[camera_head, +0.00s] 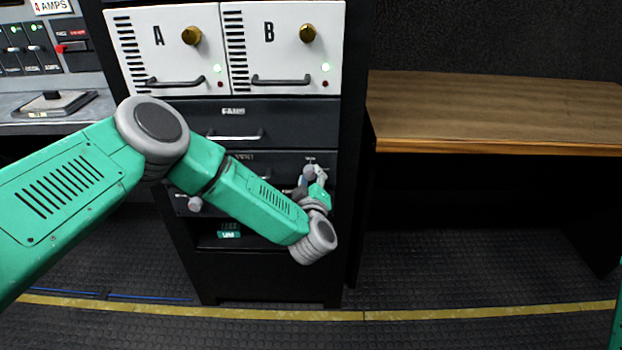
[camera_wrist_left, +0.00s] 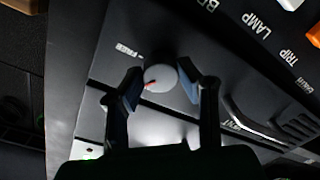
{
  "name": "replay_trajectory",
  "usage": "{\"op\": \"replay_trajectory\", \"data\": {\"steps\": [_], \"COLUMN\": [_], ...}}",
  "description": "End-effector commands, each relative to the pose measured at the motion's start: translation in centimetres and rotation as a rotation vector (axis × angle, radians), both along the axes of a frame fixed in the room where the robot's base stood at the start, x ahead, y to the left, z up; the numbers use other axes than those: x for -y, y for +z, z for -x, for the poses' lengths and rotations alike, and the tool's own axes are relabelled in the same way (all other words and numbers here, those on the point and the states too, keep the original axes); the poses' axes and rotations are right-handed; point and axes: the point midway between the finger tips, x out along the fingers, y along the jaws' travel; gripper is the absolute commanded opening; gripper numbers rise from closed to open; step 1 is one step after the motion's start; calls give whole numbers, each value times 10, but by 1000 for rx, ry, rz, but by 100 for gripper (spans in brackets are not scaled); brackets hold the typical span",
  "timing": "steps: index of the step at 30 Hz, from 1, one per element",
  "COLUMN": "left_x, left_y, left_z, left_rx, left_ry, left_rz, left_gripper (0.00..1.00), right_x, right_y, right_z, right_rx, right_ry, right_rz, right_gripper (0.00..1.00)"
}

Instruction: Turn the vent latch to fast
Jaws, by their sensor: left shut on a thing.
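The vent latch is a round pale grey knob (camera_wrist_left: 160,77) with a red mark on its lower left edge in the left wrist view. It sits on a dark panel, with a small white label (camera_wrist_left: 129,51) beside it that seems to read FREE. My left gripper (camera_wrist_left: 158,88) has one finger on each side of the knob and is shut on it. In the head view my left gripper (camera_head: 312,174) is at the right end of the dark drawer front (camera_head: 285,160) below the FANS drawer. The arm hides part of that front. My right gripper is out of view.
Above are white panels A (camera_head: 165,50) and B (camera_head: 270,45) with brass knobs and handles. The FANS drawer (camera_head: 290,112) has a bar handle. Another round knob (camera_head: 195,203) is at the lower left. A wooden desk (camera_head: 480,105) stands right, with open space under it.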

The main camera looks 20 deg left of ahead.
Motion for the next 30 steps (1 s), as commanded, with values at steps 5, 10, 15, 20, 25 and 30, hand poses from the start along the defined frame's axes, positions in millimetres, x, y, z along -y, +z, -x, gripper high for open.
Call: {"op": "replay_trajectory", "data": {"steps": [5, 10, 15, 20, 25, 30], "left_x": [0, 0, 0, 0, 0, 0], "left_y": [-3, -3, -4, -4, -3, -4], "left_z": [1, 1, 1, 1, 1, 1], "left_rx": [40, 82, 117, 143, 160, 169], "left_ry": [-2, -2, -1, -1, -1, -1], "left_rz": [163, 310, 435, 527, 590, 623], "left_gripper": [1, 1, 1, 1, 1, 1], "right_x": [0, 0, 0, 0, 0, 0], "right_y": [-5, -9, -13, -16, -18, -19], "right_z": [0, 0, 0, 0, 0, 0], "right_rx": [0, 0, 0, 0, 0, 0], "right_ry": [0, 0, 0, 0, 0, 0], "right_rz": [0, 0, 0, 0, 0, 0], "right_gripper": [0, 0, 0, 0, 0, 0]}}
